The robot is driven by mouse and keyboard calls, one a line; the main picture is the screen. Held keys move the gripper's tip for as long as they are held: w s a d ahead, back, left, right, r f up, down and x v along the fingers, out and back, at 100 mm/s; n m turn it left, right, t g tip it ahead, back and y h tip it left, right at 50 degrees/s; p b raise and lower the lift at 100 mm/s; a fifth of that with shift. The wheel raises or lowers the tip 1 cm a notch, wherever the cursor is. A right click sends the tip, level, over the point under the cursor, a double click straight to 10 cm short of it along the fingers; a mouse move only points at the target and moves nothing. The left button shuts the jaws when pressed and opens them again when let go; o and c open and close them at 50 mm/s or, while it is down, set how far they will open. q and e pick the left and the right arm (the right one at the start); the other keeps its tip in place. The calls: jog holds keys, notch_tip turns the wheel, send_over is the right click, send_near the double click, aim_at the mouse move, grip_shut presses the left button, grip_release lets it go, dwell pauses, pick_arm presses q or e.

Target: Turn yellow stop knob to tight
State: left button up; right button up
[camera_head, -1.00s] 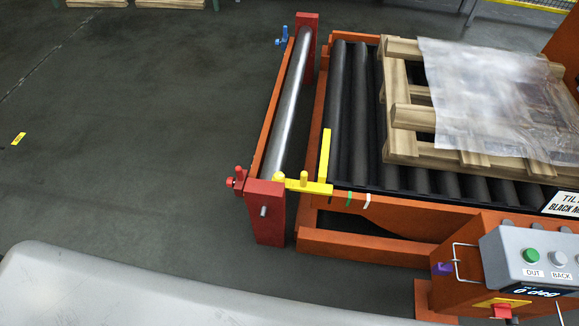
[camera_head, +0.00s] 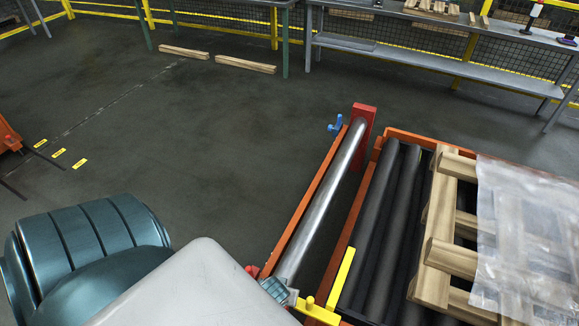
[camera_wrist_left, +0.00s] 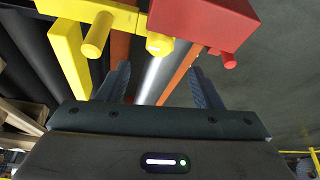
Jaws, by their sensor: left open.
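The yellow stop assembly is partly hidden by my left arm at the bottom of the head view, where its upright peg (camera_head: 310,302) shows beside a yellow upright plate (camera_head: 344,278). In the left wrist view a round yellow knob (camera_wrist_left: 160,45) sits at the red end block (camera_wrist_left: 203,18), with the yellow peg (camera_wrist_left: 97,35) to its left. My left gripper (camera_wrist_left: 160,67) is open and empty. The round knob lies between and just beyond its fingertips in that view, with no visible contact. The gripper also shows partly in the head view (camera_head: 276,290). My right gripper is out of view.
A steel roller (camera_head: 322,200) runs from the stop to a far red post (camera_head: 363,122) with a blue knob (camera_head: 335,124). Black rollers (camera_head: 390,195) and a pallet (camera_head: 455,255) under plastic film stand at right.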

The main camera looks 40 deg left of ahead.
pick_arm(q)
jog(key=x, duration=0.8)
jog(key=shift+w+f, duration=0.15)
jog(key=shift+f, duration=0.05)
jog(key=shift+c, duration=0.5)
jog(key=c, duration=0.9)
jog(key=shift+a+r, duration=0.1)
